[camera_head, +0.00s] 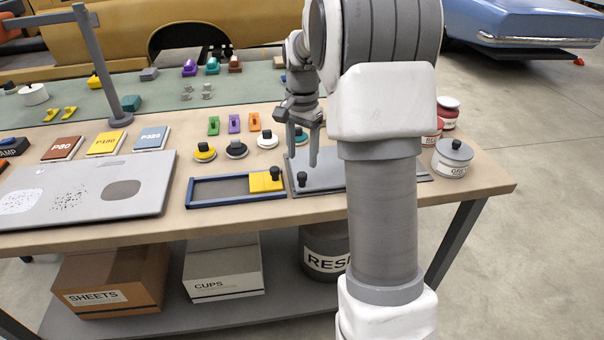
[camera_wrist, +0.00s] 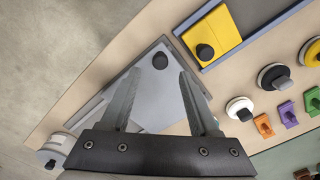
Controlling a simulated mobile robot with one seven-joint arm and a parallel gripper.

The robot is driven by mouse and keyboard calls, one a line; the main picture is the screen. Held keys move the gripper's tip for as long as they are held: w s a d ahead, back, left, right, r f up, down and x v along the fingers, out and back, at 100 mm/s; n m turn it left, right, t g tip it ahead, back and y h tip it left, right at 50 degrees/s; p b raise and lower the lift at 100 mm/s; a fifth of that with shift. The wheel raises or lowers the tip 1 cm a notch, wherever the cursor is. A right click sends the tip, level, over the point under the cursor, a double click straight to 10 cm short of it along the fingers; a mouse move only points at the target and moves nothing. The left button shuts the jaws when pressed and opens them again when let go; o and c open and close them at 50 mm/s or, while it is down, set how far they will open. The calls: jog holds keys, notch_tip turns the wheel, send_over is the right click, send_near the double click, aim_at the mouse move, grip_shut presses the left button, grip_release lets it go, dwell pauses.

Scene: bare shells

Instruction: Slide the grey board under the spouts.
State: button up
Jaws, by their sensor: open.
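A flat grey board (camera_head: 328,170) lies on the bench, partly hidden behind my arm, with a dark knob (camera_head: 302,179) near its left front corner. In the wrist view the board (camera_wrist: 158,95) shows between and beyond my fingers, and its knob (camera_wrist: 160,61) stands just past the fingertips. My gripper (camera_head: 302,160) is open and empty, pointing down above the board. Its two fingers (camera_wrist: 160,73) are spread in the wrist view, and nothing is between them. I cannot tell which things are the spouts.
A blue-framed tray (camera_head: 215,203) with a yellow knobbed block (camera_head: 266,181) lies left of the board. Coloured round knobbed pieces (camera_head: 267,141) sit behind. A larger grey panel (camera_head: 150,172) lies further left. Lidded tins (camera_head: 452,158) stand at the right, near the bench edge.

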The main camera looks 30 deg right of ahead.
aim_at(302, 174)
notch_tip(302, 174, down, 5)
jog(key=shift+f+b, duration=0.2)
jog(key=shift+b, duration=0.25)
grip_shut()
dwell(1.2)
